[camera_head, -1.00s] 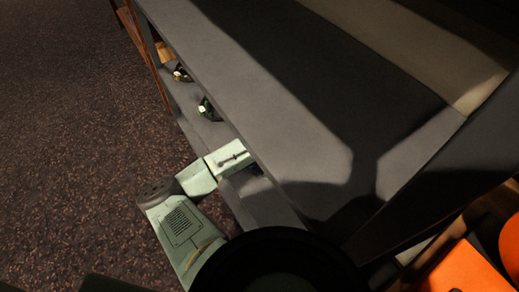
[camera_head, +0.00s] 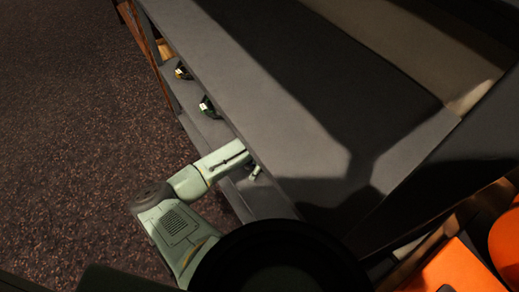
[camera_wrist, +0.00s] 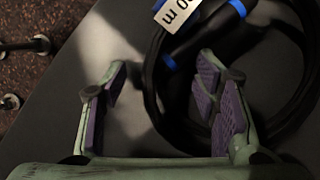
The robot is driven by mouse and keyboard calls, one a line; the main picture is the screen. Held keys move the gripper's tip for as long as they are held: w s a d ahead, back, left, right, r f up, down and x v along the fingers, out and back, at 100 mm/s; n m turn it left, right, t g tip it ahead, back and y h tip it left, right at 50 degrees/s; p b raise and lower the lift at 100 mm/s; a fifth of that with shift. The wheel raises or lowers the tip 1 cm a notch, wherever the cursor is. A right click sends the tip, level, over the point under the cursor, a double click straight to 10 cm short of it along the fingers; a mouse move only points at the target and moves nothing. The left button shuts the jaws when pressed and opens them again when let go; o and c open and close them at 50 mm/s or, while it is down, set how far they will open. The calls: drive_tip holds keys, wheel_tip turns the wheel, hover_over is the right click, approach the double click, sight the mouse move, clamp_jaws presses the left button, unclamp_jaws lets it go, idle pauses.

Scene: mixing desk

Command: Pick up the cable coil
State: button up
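The cable coil (camera_wrist: 150,88) is a black loop with blue bands and a white tag (camera_wrist: 177,13) whose visible part reads "0 m". It lies on a dark surface in the wrist view. My gripper (camera_wrist: 163,70) is open, its purple-padded fingers apart. The left side of the loop passes between the fingers, and the right finger overlaps the inside of the loop in the picture. I cannot tell whether either finger touches the cable. In the head view my gripper is mostly hidden under the desk's edge, and this coil cannot be made out.
Two other dark coils with pale tags, one farther back (camera_head: 182,71) and one nearer (camera_head: 208,108), lie on the lower shelf (camera_head: 190,100). The desk top (camera_head: 230,85) overhangs that shelf. Orange objects (camera_head: 460,268) stand at lower right. Carpet (camera_head: 70,130) is clear at left.

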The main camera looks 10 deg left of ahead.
clamp_jaws()
idle(0.5)
